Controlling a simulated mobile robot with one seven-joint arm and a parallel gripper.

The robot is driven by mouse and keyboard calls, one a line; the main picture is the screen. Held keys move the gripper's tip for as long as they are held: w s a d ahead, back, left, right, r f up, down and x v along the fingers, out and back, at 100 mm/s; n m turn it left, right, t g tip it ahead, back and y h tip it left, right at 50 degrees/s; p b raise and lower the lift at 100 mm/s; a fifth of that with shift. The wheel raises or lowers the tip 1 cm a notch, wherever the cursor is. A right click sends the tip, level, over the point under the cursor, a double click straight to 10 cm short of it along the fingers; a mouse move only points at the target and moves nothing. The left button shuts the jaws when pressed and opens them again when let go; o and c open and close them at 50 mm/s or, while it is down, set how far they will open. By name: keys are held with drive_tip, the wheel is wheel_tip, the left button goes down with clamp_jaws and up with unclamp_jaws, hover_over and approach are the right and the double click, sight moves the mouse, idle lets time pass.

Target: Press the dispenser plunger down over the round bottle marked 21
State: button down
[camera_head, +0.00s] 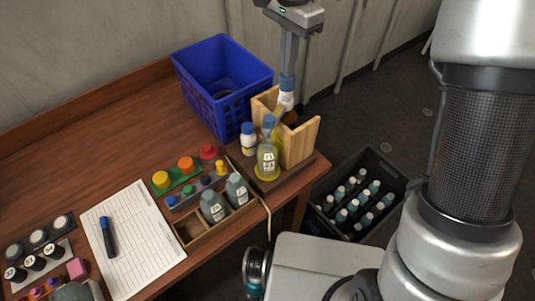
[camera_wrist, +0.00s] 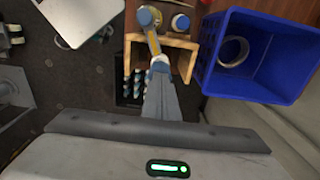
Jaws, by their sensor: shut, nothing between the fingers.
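A dispenser stands in the wooden holder (camera_head: 300,146) at the right end of the desk. Its blue and white plunger (camera_head: 286,97) is on top, and its spout slants left toward a bottle. That round bottle (camera_head: 267,163) is clear with yellowish liquid and stands upright on a yellow ring; its label is too small to read surely. My gripper (camera_head: 288,74) is shut and empty, pointing down right at the plunger top; touching cannot be told. In the wrist view my fingers (camera_wrist: 160,84) partly hide the plunger (camera_wrist: 160,63), with the spout (camera_wrist: 154,40) running away from it.
A blue crate (camera_head: 222,82) stands behind. A wooden tray (camera_head: 187,230) with grey bottles lies in front. A dark crate of bottles (camera_head: 400,184) is on the floor right of the desk.

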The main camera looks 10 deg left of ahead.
drive_tip(key=shift+r+p, duration=2.2)
drive_tip(key=shift+r, duration=0.7)
drive_tip(key=shift+d+r, duration=0.15)
drive_tip(key=s+d+r+n+t, duration=0.2)
drive_tip(key=s+d+r+n, duration=0.15)
drive_tip(key=s+d, duration=0.5)
drive_tip(key=s+d+r+n+t, duration=0.2)
drive_tip(key=s+d+r, duration=0.2)
drive_tip(key=s+d, duration=0.4)
drive_tip(key=s+d+f+n+t, duration=0.1)
drive_tip(key=s+d+f+n, duration=0.1)
drive_tip(key=s+d, duration=0.2)
drive_tip(key=shift+s+n+t, duration=0.3)
drive_tip(key=shift+s+n, duration=0.05)
drive_tip(key=shift+s, duration=0.3)
